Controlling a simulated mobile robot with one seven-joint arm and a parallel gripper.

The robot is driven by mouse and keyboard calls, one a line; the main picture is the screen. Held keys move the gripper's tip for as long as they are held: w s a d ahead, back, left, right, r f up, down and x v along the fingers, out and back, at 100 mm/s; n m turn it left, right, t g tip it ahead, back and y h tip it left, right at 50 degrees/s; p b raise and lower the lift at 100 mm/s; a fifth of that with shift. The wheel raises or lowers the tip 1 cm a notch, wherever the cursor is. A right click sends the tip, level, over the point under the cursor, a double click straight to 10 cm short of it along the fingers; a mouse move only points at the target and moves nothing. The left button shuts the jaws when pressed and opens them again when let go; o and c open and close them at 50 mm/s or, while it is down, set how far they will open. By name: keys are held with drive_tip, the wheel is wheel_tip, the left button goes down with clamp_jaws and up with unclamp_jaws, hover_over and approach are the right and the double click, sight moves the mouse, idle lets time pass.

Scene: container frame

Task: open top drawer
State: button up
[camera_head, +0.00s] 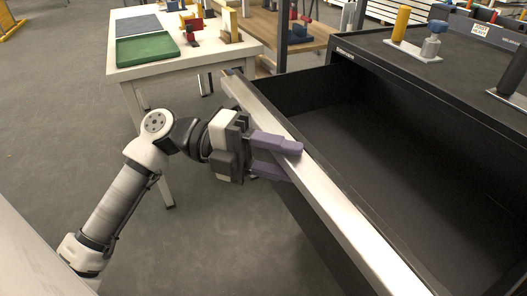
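The top drawer (347,221) of the black cabinet (450,75) is pulled well out, and its dark inside (400,170) looks empty. A long silver strip (322,196) runs along the top of its front. My gripper (292,162), with two purple fingers, is at this strip near its middle. The upper finger lies over the strip. The lower finger is on the near side, its tip partly hidden by the strip. The fingers are apart with the strip's edge between them; whether they press on it I cannot tell.
A white table (222,52) with a green tray (146,49) and red and yellow parts stands behind the gripper. A wooden table (262,27) is at the back. Fixtures with a yellow cylinder (401,24) stand on the cabinet top.

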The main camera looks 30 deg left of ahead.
drive_tip(key=shift+a, duration=0.1)
drive_tip(key=s+a, duration=0.2)
drive_tip(key=a, duration=1.1)
drive_tip(key=shift+s+a+b, duration=0.2)
drive_tip(key=shift+s+b, duration=0.1)
